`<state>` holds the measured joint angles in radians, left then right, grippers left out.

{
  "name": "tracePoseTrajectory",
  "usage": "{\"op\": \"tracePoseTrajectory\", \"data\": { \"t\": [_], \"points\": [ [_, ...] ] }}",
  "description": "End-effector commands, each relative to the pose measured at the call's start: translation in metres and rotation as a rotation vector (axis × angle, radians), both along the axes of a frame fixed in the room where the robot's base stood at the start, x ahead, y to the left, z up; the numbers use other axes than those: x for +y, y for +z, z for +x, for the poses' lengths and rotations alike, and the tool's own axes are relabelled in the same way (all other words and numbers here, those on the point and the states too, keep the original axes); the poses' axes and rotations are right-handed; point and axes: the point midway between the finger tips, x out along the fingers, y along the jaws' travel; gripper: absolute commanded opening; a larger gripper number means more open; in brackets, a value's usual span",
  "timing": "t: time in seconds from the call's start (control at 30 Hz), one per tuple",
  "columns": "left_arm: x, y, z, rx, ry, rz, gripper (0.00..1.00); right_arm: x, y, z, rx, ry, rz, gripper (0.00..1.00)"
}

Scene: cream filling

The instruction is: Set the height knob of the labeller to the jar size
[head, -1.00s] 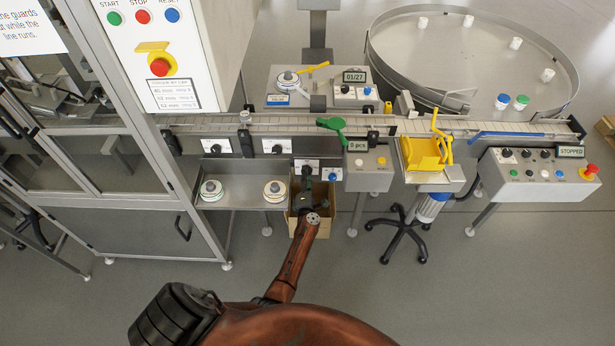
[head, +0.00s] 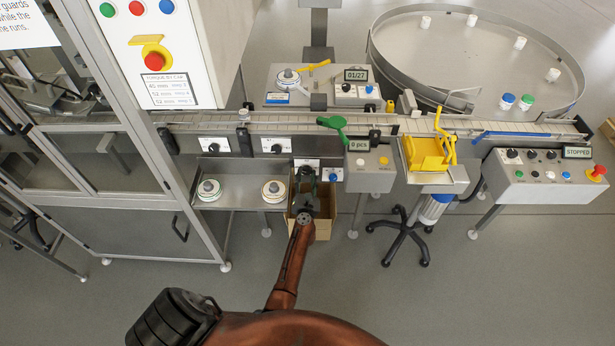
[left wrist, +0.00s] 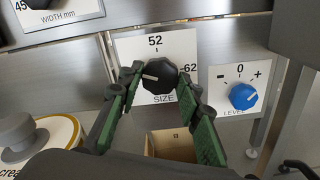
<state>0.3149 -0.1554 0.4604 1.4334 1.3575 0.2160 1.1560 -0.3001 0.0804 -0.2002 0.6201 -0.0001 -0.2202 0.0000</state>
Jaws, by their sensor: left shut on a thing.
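In the left wrist view a black SIZE knob (left wrist: 160,77) sits on a white plate (left wrist: 183,45) marked 52 at the top and 62 at the right. Its white pointer faces left; the left mark is hidden behind a finger. My left gripper (left wrist: 162,75) has its green-padded fingers on either side of this knob, closed on it. In the head view my left gripper (head: 305,178) is at the lower front panel and largely hides the knob. My right gripper is in neither view.
A blue LEVEL knob (left wrist: 243,96) is close right of the SIZE knob. A WIDTH knob plate (left wrist: 62,12) is at upper left. An open cardboard box (left wrist: 172,145) stands below. Two label reels (head: 209,190) rest on the left shelf. The display panel (head: 577,152) reads STOPPED.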

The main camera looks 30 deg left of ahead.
Motion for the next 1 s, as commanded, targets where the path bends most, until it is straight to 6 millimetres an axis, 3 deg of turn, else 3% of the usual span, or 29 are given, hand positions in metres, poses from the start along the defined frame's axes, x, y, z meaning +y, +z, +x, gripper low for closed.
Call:
{"op": "tracePoseTrajectory", "data": {
  "t": [0.4,1.0],
  "points": [
    [-0.0025,-0.0014,0.0007,-0.119,-0.003,-0.198,0.08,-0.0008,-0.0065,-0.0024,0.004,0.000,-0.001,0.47],
    [-0.0020,-0.0009,0.0005,-0.143,-0.002,-0.237,0.08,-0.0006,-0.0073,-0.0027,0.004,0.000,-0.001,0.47]
  ]
}}
